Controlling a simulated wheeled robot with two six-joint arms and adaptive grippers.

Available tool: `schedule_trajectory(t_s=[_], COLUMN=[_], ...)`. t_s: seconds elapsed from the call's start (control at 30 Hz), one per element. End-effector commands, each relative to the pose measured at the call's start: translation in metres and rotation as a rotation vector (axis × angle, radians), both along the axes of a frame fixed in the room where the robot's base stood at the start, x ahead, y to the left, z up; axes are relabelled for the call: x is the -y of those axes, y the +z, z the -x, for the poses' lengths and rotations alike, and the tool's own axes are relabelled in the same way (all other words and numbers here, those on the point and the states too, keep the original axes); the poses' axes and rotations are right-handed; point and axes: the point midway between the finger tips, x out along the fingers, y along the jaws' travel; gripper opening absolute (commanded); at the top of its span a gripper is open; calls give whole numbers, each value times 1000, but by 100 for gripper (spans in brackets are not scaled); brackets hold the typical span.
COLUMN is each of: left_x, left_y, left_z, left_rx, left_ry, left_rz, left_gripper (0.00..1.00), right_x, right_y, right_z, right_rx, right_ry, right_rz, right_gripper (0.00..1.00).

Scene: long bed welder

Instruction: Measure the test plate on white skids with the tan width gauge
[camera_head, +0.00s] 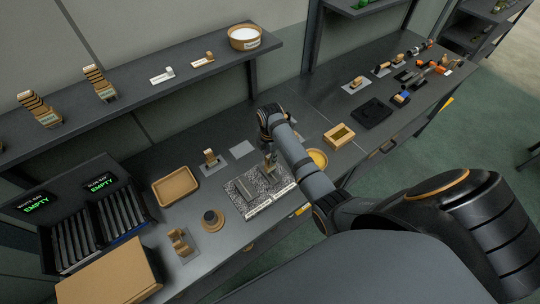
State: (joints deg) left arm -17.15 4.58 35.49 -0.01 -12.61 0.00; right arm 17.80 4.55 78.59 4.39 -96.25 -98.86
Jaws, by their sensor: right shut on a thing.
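A grey mottled slab (236,205) lies near the front of the bench, with dark and pale strips on it. One dark strip (245,189) lies on its left part. I cannot make out which piece is the test plate or its white skids. My right gripper (270,160) points down over the slab's back edge. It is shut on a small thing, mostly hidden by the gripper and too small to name. Tan tools stand on grey pads: an upright block (210,157) behind the slab and a notched piece (181,242) at front left. I cannot tell which is the width gauge. My left gripper is out of view.
Two bins with plates and signs reading EMPTY (37,207) stand at left, near a tan box (112,274). A tan tray (176,186), a round tan knob (212,219), a bare grey pad (242,149) and a yellow dish (318,158) surround the slab. My right arm crosses the bench.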

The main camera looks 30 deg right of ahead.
Motion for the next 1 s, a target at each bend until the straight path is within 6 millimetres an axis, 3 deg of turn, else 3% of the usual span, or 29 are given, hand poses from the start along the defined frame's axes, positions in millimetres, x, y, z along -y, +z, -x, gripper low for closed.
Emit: schedule_trajectory(t_s=[1.0], left_x=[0], left_y=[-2], left_z=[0], left_rx=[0], left_ry=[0], left_rz=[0], left_gripper=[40], right_x=[0], right_y=[-9], right_z=[0], right_rx=[0], right_ry=[0], right_rz=[0], right_gripper=[0])
